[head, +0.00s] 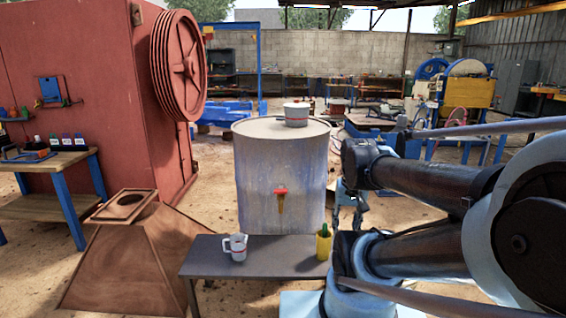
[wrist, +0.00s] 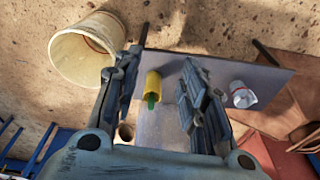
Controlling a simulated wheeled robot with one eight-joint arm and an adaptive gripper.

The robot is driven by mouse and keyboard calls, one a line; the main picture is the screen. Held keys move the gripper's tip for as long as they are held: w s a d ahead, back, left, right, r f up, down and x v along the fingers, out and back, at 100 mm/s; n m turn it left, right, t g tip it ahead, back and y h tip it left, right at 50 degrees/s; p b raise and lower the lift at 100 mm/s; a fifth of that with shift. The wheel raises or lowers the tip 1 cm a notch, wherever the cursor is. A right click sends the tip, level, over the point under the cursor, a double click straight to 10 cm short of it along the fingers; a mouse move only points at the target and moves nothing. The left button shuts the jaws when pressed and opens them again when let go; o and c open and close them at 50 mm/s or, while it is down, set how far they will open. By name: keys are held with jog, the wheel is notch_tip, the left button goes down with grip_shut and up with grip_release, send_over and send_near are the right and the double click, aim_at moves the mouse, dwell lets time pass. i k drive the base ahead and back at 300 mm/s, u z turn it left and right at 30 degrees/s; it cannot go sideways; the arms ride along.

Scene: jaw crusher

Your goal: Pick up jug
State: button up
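A small white jug with a handle (head: 236,247) stands upright on the left part of a grey table (head: 200,262). In the wrist view the jug (wrist: 242,95) lies to the right of my gripper, apart from it. My gripper (wrist: 162,62) is open, with its two fingers spread and nothing held between them.
The drum (head: 260,175) with a red tap is close behind. A brown metal hopper (head: 140,255) is left of the table. A cream bucket (wrist: 62,58) is on the ground. The table's middle is clear.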

aim_at(238, 241)
jog(key=u, duration=0.75)
jog(key=k, duration=1.25)
jog(key=z, duration=0.65)
jog(key=i, duration=1.05)
jog(key=u, duration=0.05)
